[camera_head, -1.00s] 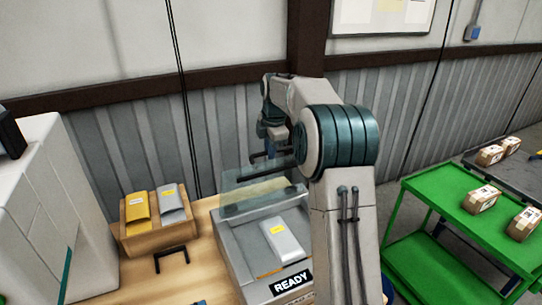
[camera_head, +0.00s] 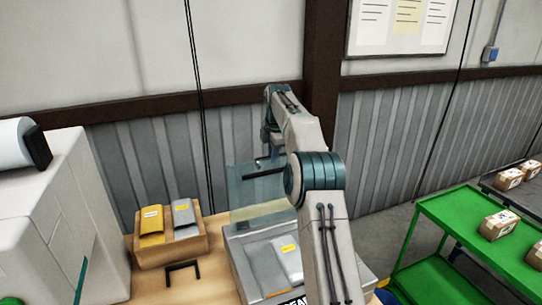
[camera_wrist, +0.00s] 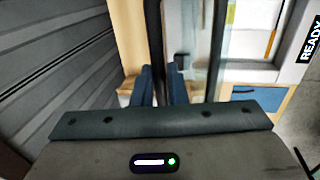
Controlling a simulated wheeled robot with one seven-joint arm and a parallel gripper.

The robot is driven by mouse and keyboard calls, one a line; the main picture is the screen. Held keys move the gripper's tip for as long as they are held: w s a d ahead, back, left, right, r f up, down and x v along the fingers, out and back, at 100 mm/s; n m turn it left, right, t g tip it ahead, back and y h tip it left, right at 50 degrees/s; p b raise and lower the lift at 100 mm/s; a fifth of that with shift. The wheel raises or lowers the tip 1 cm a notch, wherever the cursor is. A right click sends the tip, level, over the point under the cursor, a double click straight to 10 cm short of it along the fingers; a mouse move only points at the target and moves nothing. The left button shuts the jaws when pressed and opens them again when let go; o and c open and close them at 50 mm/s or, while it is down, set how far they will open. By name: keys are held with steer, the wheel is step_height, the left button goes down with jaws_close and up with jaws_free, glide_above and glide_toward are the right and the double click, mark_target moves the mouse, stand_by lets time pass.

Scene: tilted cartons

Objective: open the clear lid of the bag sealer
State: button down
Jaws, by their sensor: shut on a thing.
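The bag sealer (camera_head: 240,252) is a grey box on the wooden table. Its clear lid (camera_head: 245,196) stands raised and steep above the back of the sealer, and part of it also shows in the wrist view (camera_wrist: 194,30). A dark handle bar (camera_head: 264,173) runs along the lid's upper part. My gripper (camera_wrist: 161,75) has its blue fingers closed around the dark bar in the wrist view. In the head view my arm partly hides the gripper and the sealer's right side. A grey packet (camera_head: 287,258) with a yellow label lies on the sealer's top.
A wooden tray (camera_head: 172,257) with a yellow and a grey packet stands left of the sealer, with a black bracket (camera_head: 183,268) before it. A white machine (camera_head: 60,215) is at far left. A green cart (camera_head: 465,222) with cartons is at right. A ribbed wall lies behind.

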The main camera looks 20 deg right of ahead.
steer(key=shift+w+a+r, duration=0.15)
steer(key=shift+w+a, duration=0.1)
steer(key=shift+w, duration=0.15)
steer(key=shift+a, duration=0.1)
stand_by(0.3)
steer(key=c, duration=1.6)
jaws_free()
steer(key=shift+w+f, duration=0.1)
steer(key=shift+f, duration=0.15)
steer(key=o, duration=0.4)
steer(key=shift+w+a+f, duration=0.1)
steer(key=shift+w+f, duration=0.2)
steer(key=shift+w, duration=0.3)
steer(key=shift+w+a+f, duration=0.1)
steer(key=shift+w+f, duration=0.2)
steer(key=shift+w, duration=0.25)
steer(key=shift+s+d+r, duration=0.3)
steer(key=shift+s+r, duration=0.1)
steer(key=shift+r, duration=0.15)
steer(key=shift+c, duration=1.3)
steer(key=shift+d+r, duration=0.1)
steer(key=shift+r, duration=0.05)
steer(key=shift+s+r, duration=0.1)
steer(key=shift+s, duration=0.05)
steer(key=shift+s, duration=0.1)
